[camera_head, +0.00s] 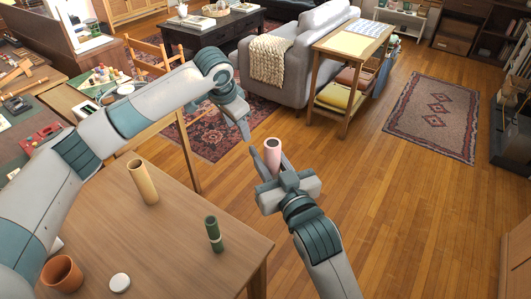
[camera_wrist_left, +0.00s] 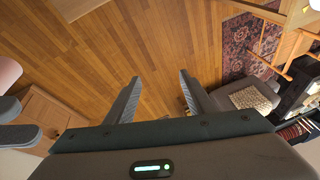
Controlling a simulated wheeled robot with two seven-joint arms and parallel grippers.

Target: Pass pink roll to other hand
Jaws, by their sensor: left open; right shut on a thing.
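The pink roll (camera_head: 272,153) is a short upright tube with a dark opening at its top. My right gripper (camera_head: 272,162) is shut on it and holds it in the air past the right edge of the wooden table. My left gripper (camera_head: 246,132) is just behind and left of the roll, apart from it. In the left wrist view its two fingers (camera_wrist_left: 160,95) are spread with nothing between them. A part of the pink roll (camera_wrist_left: 8,72) shows at the left edge of that view, beside dark fingertips of my right gripper (camera_wrist_left: 20,120).
The wooden table (camera_head: 180,235) bears a tan tube (camera_head: 142,182), a green tube (camera_head: 213,235), a terracotta pot (camera_head: 62,274) and a white disc (camera_head: 120,282). A wooden chair (camera_head: 150,55) stands behind.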

